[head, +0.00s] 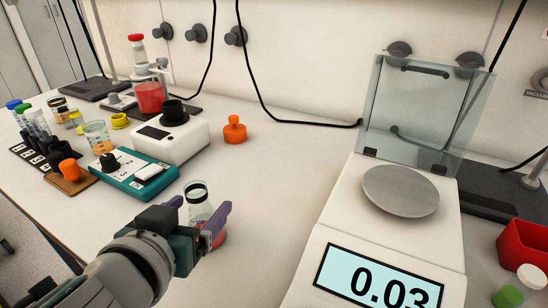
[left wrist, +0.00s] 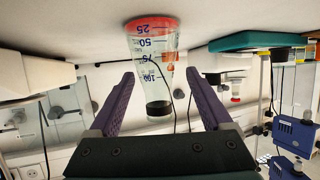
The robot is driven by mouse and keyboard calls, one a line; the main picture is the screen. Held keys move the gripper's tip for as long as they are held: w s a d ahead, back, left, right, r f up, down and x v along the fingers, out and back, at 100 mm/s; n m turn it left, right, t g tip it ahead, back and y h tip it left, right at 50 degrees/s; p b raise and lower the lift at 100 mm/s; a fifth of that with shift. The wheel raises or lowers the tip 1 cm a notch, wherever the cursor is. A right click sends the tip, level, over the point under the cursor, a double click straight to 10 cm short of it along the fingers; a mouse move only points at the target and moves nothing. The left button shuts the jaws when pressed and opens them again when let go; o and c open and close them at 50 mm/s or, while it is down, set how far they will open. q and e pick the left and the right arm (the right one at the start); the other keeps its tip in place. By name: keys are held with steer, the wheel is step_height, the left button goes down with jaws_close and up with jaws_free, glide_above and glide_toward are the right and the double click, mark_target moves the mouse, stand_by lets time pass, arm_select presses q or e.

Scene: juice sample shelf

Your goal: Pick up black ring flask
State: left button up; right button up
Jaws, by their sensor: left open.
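The black ring flask (head: 197,196) is a clear conical flask with a black ring at its mouth and red liquid at its base. It stands upright on the bench in front of my left gripper (head: 200,208). The left wrist view, which is upside down, shows the flask (left wrist: 157,75) with its scale marks. There its neck lies between the two purple fingers of my left gripper (left wrist: 160,76), with gaps on both sides. The gripper is open and holds nothing. In the head view the gripper hides part of the flask's lower body. My right gripper is not in view.
A balance (head: 345,215) with a round pan and raised glass lid stands right. A red box (head: 522,247) is far right. Bench between flask and balance is clear.

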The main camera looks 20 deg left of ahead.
mark_target(209, 201)
arm_select(q)
steer(key=x, duration=0.3)
steer(key=shift+w+d+f, duration=0.1)
steer(key=shift+w, duration=0.2)
jaws_close()
stand_by(0.4)
